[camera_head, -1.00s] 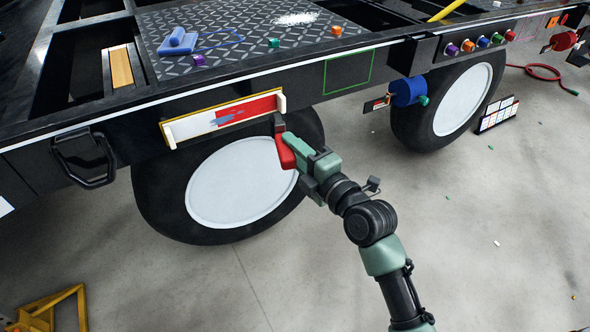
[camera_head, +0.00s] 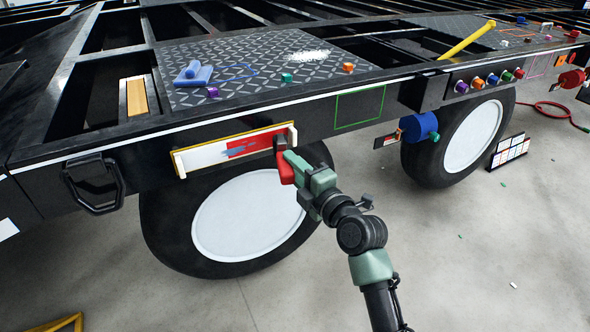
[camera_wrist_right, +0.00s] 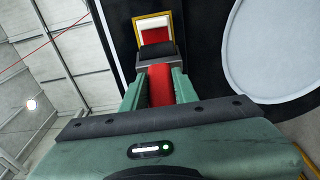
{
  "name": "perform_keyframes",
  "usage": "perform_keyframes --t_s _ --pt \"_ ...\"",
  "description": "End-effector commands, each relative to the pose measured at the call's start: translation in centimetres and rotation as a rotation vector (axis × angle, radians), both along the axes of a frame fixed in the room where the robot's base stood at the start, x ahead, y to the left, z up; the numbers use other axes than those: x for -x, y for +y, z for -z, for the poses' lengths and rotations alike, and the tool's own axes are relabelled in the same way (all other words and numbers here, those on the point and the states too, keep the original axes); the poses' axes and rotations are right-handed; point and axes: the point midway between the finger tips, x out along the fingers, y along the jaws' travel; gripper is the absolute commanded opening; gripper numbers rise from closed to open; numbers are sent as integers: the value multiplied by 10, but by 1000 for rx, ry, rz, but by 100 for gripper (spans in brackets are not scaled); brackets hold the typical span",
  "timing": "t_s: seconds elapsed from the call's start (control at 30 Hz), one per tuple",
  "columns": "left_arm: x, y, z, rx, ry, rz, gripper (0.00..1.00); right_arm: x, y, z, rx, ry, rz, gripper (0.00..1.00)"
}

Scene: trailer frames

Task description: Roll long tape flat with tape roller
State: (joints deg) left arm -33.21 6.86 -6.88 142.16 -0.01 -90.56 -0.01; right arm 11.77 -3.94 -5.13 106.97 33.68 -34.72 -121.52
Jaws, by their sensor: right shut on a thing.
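The long tape (camera_head: 235,148), white and red with a bluish patch, runs along the side of the trailer frame inside a yellow-edged strip with a pale upright at each end. My right gripper (camera_head: 290,163) is shut on the tape roller (camera_head: 286,168), which has a red handle and a dark head. The roller's head is at the right end of the tape. In the right wrist view the red handle (camera_wrist_right: 160,84) sits between the green fingers, and the dark head covers part of the tape (camera_wrist_right: 154,30). Contact with the tape cannot be made out. My left gripper is out of view.
A wheel (camera_head: 248,215) stands below the tape. A black handle (camera_head: 95,185) sticks out at the left of the frame. A blue cylinder (camera_head: 419,127) and several coloured knobs are to the right. The floor is mostly clear.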

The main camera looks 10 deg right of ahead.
Motion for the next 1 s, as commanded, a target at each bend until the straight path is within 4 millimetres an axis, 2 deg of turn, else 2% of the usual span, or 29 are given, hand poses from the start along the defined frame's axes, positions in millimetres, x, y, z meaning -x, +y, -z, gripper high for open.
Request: perform_keyframes --t_s 0.47,1.0 --pt "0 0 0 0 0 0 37 0 0 -1 -1 -3 1 0" --pt "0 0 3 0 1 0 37 -10 3 -1 -1 -3 0 0"
